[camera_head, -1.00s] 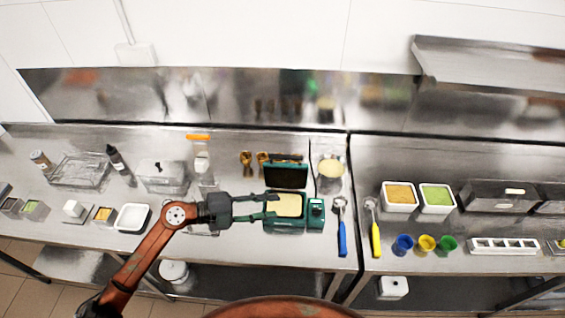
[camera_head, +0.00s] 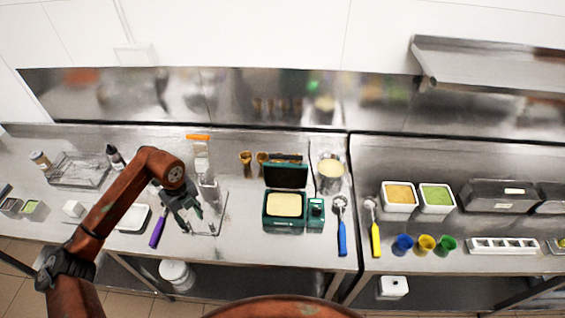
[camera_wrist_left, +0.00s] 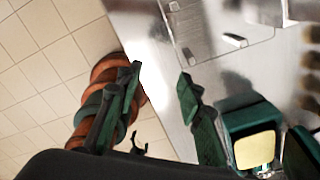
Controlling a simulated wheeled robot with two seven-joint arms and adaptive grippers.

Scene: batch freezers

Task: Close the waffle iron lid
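The teal waffle iron (camera_head: 270,222) stands on the steel counter near the middle of the head view, with pale yellow batter (camera_head: 285,204) filling its lower plate. Its lid (camera_head: 287,176) is up, tilted back behind the base, with the dark inner face showing. The waffle iron is also partly visible in the left wrist view (camera_wrist_left: 234,120). My left gripper (camera_head: 200,222) is over the counter to the left of the waffle iron, apart from it. Its fingers are spread and empty, as the left wrist view (camera_wrist_left: 160,82) also shows. My right gripper is not in view.
A purple-handled utensil (camera_head: 157,230) lies beside my left gripper. Waffle cones (camera_head: 246,163) stand behind and a pot (camera_head: 331,174) to the right of the iron. Blue-handled (camera_head: 342,238) and yellow-handled (camera_head: 376,240) scoops lie further right.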

